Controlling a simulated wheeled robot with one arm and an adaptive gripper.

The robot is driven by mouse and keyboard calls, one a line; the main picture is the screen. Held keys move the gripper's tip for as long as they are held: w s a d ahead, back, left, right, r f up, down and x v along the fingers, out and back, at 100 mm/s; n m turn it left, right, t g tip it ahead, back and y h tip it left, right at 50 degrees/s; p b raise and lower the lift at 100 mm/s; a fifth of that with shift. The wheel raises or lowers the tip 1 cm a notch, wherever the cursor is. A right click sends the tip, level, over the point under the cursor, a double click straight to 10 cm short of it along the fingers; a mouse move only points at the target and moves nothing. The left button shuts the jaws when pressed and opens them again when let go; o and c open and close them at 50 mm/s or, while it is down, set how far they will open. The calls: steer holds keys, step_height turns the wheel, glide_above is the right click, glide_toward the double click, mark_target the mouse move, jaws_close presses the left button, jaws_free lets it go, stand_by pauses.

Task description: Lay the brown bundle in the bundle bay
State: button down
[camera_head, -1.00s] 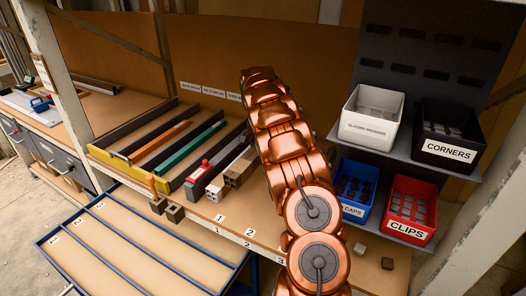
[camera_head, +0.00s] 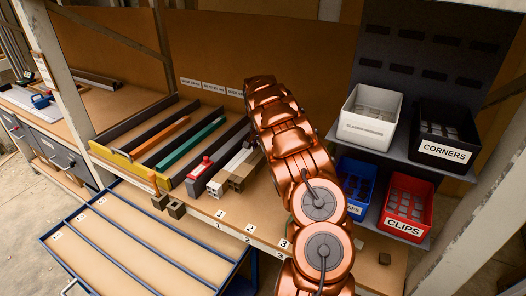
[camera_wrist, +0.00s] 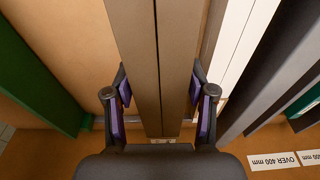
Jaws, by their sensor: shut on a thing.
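The brown bundle (camera_wrist: 146,55) is a pair of long brown bars lying side by side. In the wrist view it runs between the fingers of my gripper (camera_wrist: 160,108), which is shut on it. In the head view the bundle's near end (camera_head: 237,183) shows just left of my copper arm, beside white bars (camera_head: 218,186). My arm hides the gripper and the rest of the bundle there. No label that I can read names the bundle bay. A blue-edged tray (camera_head: 130,236) with several long lanes, bare where visible, stands in front of the bench.
Left of the bundle lie a green bar (camera_head: 193,143), an orange bar (camera_head: 160,135) and dark dividers. White, black, blue and red bins (camera_head: 408,208) stand at right on shelves. A post (camera_head: 475,210) stands at the right. Small brown blocks (camera_head: 176,209) sit at the bench front.

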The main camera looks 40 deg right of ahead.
mark_target(261, 151)
steer(key=shift+f+b, duration=0.35)
steer(key=shift+f, duration=0.1)
steer(key=shift+c, duration=1.9)
jaws_free()
steer(key=shift+r, duration=0.15)
steer(key=shift+r+p, duration=0.5)
steer(key=shift+p, duration=0.1)
steer(key=shift+a+r, duration=0.1)
steer(key=shift+r, duration=0.05)
step_height(261, 151, up, 12)
steer(key=a+b, duration=0.1)
steer(key=b, duration=0.3)
steer(key=shift+s+a+f, duration=0.25)
steer(key=shift+s, duration=0.1)
